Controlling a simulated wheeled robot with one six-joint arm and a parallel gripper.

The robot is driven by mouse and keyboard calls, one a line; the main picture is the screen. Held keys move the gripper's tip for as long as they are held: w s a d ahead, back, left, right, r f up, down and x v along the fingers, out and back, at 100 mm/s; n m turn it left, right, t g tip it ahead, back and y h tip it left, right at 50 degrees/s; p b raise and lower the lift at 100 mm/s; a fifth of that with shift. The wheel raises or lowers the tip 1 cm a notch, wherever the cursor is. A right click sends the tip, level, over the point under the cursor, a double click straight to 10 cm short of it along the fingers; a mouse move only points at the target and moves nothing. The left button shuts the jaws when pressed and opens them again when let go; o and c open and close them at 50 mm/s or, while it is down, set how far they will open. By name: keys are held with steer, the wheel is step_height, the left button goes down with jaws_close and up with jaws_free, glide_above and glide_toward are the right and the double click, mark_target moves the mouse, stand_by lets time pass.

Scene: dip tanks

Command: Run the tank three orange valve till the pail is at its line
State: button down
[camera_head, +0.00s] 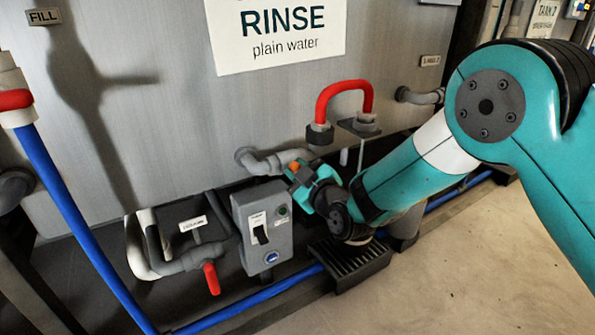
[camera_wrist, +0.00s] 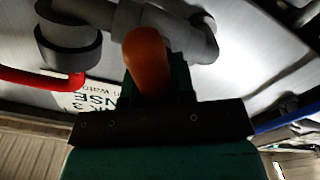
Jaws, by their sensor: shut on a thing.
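The orange valve handle (camera_head: 294,167) sits at the end of a grey pipe (camera_head: 258,163) that comes out of the tank marked RINSE (camera_head: 150,140). My gripper (camera_head: 302,177) is shut on this handle. In the wrist view the orange handle (camera_wrist: 147,62) stands upright between the fingers of my gripper (camera_wrist: 155,90), under grey pipe fittings (camera_wrist: 165,25). No pail with a fill line can be made out. A grey rounded thing (camera_head: 408,228) shows partly behind my arm, and I cannot tell what it is. The water flow cannot be seen.
A grey switch box (camera_head: 262,228) stands left of my gripper. A red lever (camera_head: 211,279) is on a low pipe. A red bent pipe (camera_head: 345,88) rises behind my gripper. A dark grate (camera_head: 345,270) lies below. A blue hose (camera_head: 75,215) runs along the left. Open floor (camera_head: 480,270) is at right.

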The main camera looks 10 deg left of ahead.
steer(key=m+p, duration=0.2)
steer(key=m, duration=0.2)
steer(key=shift+r, duration=0.2)
steer(key=shift+w+d+m+p, duration=0.1)
steer(key=shift+m+p, duration=0.5)
steer(key=shift+m, duration=0.6)
steer(key=shift+f+m, duration=0.1)
steer(key=shift+m, duration=0.2)
steer(key=c, duration=1)
jaws_free()
steer(key=shift+o, duration=0.2)
steer(key=shift+d, duration=0.1)
